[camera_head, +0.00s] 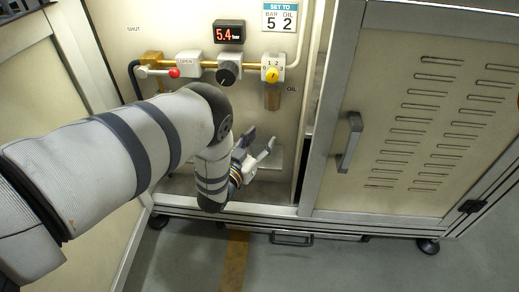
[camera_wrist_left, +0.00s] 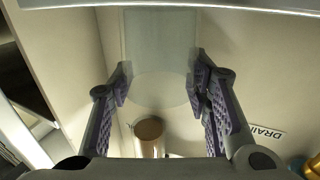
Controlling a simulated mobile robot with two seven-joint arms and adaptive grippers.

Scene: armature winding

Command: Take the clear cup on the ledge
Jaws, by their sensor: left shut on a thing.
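The clear cup (camera_wrist_left: 160,50) is a faint, see-through shape in the left wrist view, between the two purple-padded fingers of my left gripper (camera_wrist_left: 159,82). The pads press on its two sides, so the gripper is shut on it. In the head view my left gripper (camera_head: 259,146) is low in the open cabinet bay, near the ledge at its bottom. The cup is too faint there to make out clearly. My right gripper is in neither view.
Above are a pressure display (camera_head: 229,32), a black knob (camera_head: 228,73), a yellow knob (camera_head: 272,74) and an amber oil bowl (camera_head: 272,97). A round-ended cylinder (camera_wrist_left: 150,130) and a DRAIN label (camera_wrist_left: 267,137) show in the wrist view. A closed vented door (camera_head: 420,120) stands to the right.

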